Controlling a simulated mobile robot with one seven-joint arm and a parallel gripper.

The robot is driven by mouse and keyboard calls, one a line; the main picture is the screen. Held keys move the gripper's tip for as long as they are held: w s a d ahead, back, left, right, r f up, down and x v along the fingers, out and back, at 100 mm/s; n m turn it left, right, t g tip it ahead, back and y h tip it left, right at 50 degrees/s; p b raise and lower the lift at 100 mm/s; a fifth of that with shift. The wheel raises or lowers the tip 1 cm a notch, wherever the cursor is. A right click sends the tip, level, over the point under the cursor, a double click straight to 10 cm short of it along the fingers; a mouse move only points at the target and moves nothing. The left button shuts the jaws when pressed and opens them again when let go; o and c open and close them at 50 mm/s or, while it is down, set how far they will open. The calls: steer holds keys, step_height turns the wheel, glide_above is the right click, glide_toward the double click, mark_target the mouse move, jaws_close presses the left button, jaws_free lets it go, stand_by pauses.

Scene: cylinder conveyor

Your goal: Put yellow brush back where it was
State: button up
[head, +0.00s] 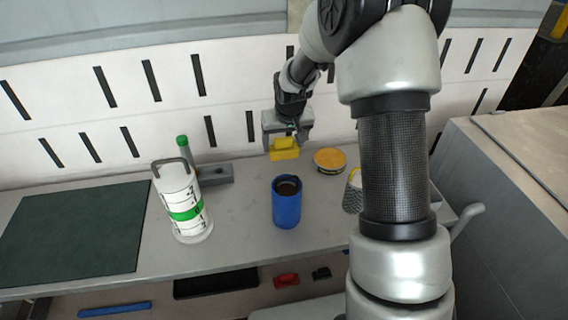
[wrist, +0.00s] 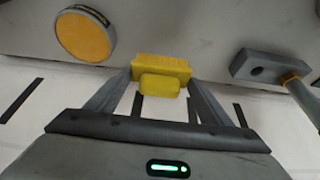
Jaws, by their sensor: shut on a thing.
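The yellow brush (head: 284,149) is held between the fingers of my gripper (head: 286,136), near the back of the grey worktop. In the wrist view the yellow brush (wrist: 160,72) sits between the two fingertips (wrist: 160,88), with its wider part beyond its smaller block. My gripper is shut on it. I cannot tell whether the brush touches the worktop or hangs just above it.
A blue cup (head: 286,207) stands in front of the brush, and a round yellow-topped tin (head: 330,160) lies to its right. Left are a grey block with a green-topped handle (head: 216,172) and a white canister (head: 184,203). A dark green mat (head: 75,232) covers the worktop's left.

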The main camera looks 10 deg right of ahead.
mark_target(284, 153)
steer(key=shift+f+b, duration=0.4)
steer(key=shift+f, duration=2.25)
steer(key=shift+f, duration=0.25)
steer(key=o, duration=0.9)
steer(key=shift+o, duration=0.2)
steer(key=shift+r, duration=0.1)
